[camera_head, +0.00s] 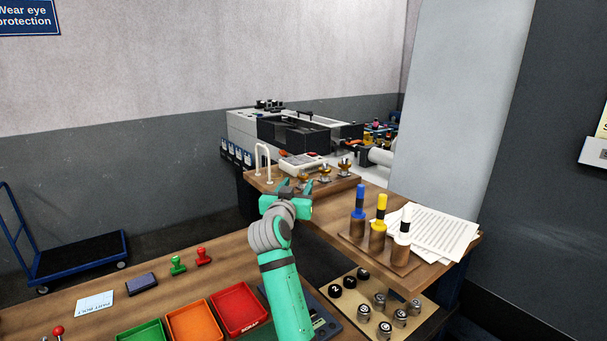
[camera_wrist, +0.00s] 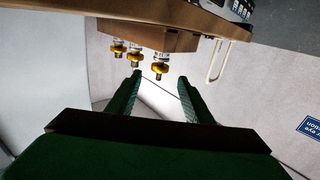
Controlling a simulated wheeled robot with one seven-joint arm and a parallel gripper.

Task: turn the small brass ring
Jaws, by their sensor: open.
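Several small brass pieces stand in a row on a wooden block beyond my gripper in the head view: a left one (camera_head: 301,180), a middle one (camera_head: 323,173) and a right one (camera_head: 344,165). In the wrist view three brass pieces hang from the block's edge, the nearest brass piece (camera_wrist: 159,68) lying between the lines of my fingers and apart from them. Which one is the small brass ring I cannot tell. My gripper (camera_head: 296,187) is open and empty; its fingertips also show in the wrist view (camera_wrist: 160,79).
A white looped rail (camera_head: 263,160) stands left of the brass pieces. Blue, yellow and white-topped posts (camera_head: 378,228) and papers (camera_head: 440,232) lie to the right. Coloured trays (camera_head: 194,321) and numbered weights (camera_head: 364,312) lie nearer. A grey machine (camera_head: 290,130) stands behind.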

